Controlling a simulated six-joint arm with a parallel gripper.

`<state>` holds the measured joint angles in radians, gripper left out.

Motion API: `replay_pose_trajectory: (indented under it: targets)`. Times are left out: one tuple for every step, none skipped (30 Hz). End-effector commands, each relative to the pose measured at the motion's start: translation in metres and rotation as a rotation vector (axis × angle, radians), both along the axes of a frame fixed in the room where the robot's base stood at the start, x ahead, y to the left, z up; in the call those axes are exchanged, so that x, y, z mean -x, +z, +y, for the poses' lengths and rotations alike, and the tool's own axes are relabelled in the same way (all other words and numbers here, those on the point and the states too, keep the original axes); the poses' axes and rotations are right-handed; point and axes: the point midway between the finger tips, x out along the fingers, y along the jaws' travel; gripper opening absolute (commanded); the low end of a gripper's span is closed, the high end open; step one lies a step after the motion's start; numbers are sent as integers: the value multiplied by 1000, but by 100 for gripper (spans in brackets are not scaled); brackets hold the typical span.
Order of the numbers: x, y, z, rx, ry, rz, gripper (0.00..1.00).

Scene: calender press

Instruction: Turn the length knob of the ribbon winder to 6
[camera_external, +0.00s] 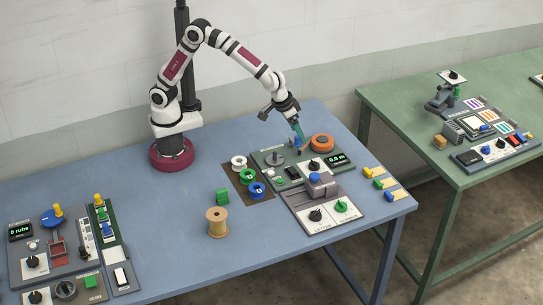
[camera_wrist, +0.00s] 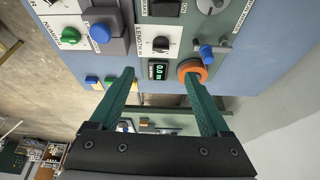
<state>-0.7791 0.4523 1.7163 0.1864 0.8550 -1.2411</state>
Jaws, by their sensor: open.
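The ribbon winder's grey-green panel (camera_external: 265,157) lies on the blue table. Its length knob (camera_external: 314,166) is black on a white dial. The knob (camera_wrist: 161,44) also shows in the wrist view, beside "LENGTH M" lettering, but its setting is too small to read. A display (camera_external: 337,159) beside it shows green digits, apparently 0.0 m. My gripper (camera_external: 299,148) is over the panel's back part, near the orange roll (camera_external: 322,142). In the wrist view my gripper (camera_wrist: 159,76) is open and empty, its fingers apart; the knob lies beyond the fingertips, untouched.
A blue-topped crank (camera_wrist: 207,52) stands beside the orange roll (camera_wrist: 193,70). Blue (camera_external: 315,177) and green (camera_external: 341,206) knobs sit on the front modules. White, green and blue spools lie left of the panel; a wooden spool (camera_external: 217,222) stands nearer. Yellow, green and blue pieces lie right.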

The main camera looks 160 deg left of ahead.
Motion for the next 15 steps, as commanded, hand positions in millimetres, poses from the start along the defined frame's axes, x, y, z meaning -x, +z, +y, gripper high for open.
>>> replay_pose_trajectory:
  targets:
    - [2, -4, 9, -4, 36, -13, 80]
    - [2, -5, 12, -6, 48, -18, 80]
    - [2, -5, 13, -8, 52, -20, 80]
    - [2, -5, 12, -8, 52, -19, 80]
    - [2, -6, 12, -7, 51, -19, 80]
    - [2, -8, 13, -6, 50, -18, 80]
    - [2, -11, 14, -6, 50, -16, 80]
    - [2, -16, 15, -5, 50, -16, 80]
    - [2, -23, 18, -3, 50, -15, 80]
    - [3, -31, 20, -3, 49, -15, 80]
    - [3, -38, 24, -2, 49, -14, 80]
    - [3, -50, 28, -2, 49, -13, 80]
    - [3, -59, 32, -1, 49, -14, 80]
    - [3, -67, 36, -2, 49, -13, 80]
    - [3, -79, 40, -1, 48, -13, 80]
